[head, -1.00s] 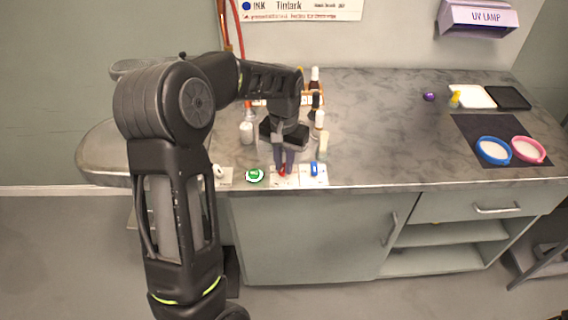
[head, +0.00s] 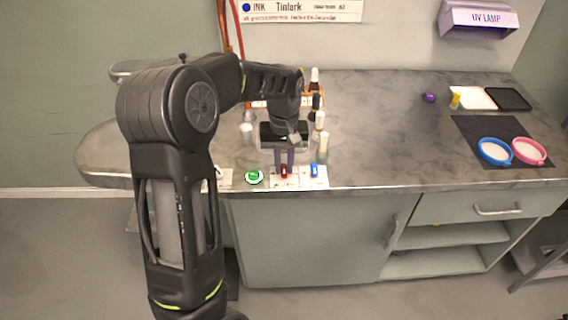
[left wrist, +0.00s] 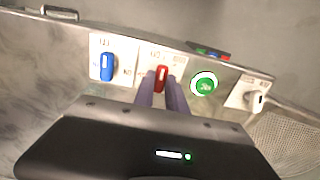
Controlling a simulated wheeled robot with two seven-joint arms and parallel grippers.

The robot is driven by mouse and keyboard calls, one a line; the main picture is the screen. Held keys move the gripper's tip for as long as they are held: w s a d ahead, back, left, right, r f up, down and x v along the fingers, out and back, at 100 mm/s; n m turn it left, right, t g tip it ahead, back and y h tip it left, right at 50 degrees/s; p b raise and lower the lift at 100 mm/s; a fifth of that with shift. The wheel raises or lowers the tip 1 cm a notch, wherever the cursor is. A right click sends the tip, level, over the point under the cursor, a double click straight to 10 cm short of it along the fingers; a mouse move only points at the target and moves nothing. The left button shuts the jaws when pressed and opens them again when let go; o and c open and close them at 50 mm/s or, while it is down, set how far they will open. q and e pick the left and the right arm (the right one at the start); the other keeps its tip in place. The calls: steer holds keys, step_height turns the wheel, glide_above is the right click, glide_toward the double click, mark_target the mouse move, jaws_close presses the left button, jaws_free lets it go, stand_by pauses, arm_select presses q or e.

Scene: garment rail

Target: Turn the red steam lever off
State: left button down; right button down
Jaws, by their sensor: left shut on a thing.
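The red steam lever (head: 284,171) sits on a white labelled plate at the counter's front edge. It points roughly straight toward the edge. My left gripper (head: 284,166) comes down from above with its two purple fingers closed on the lever. In the left wrist view the red lever (left wrist: 160,77) shows between the fingertips (left wrist: 161,88). The plate's small lettering is partly covered and too blurred to read. My right gripper is not in view.
A blue lever (head: 314,170) stands close to the right and a green button (head: 254,177) close to the left. A white switch (left wrist: 256,100) is beyond the button. Several bottles (head: 319,121) stand behind the gripper. The counter's middle right is clear.

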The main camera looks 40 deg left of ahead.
mark_target(284, 168)
arm_select(q)
steer(key=c, duration=1.4)
jaws_free()
steer(key=shift+o, duration=0.2)
steer(key=shift+r, duration=0.15)
step_height(284, 168, up, 8)
steer(key=shift+f+b, duration=0.2)
steer(key=shift+b, duration=0.1)
